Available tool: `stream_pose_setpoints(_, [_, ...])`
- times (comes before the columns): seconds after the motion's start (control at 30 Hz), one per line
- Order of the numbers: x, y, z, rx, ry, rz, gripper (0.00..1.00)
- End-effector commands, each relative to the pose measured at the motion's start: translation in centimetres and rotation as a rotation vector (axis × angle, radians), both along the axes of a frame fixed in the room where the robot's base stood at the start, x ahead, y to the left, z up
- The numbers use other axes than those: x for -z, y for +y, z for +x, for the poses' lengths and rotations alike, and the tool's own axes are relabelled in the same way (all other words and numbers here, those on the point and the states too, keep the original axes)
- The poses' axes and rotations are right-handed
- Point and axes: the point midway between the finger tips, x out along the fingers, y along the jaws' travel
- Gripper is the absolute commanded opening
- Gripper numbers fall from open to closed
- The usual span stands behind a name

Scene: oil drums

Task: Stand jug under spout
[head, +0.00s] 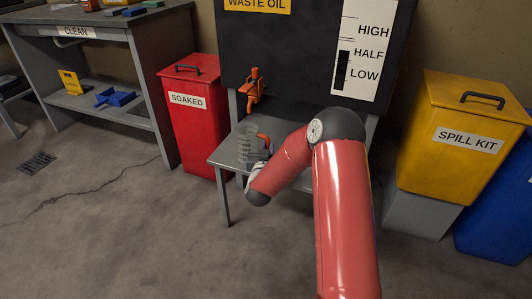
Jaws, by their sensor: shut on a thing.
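The jug (245,147) is a clear grey, see-through vessel with ridges and an orange handle on its right. It looks upright. The spout (253,88) is an orange tap on the front of the dark waste oil tank. The jug shows below the spout in the picture, over the small grey shelf (226,158). I cannot tell whether its base touches the shelf. My gripper (262,158) is shut on the jug at its handle side. My wrist hides part of the gripper, and the fingertips are hard to see.
The waste oil tank (300,50) carries a level gauge (362,55). A red SOAKED bin (194,115) stands left of the shelf. A yellow SPILL KIT box (462,125) and a blue bin (505,210) stand right. A grey bench (105,30) is far left. The front floor is clear.

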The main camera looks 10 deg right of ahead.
Motion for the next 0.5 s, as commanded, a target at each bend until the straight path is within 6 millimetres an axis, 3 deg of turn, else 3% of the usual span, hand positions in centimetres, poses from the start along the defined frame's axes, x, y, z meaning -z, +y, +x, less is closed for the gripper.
stream_pose_setpoints(0.5, [0.3, -1.7, 4.6, -0.001, -0.002, -0.001, 0.00])
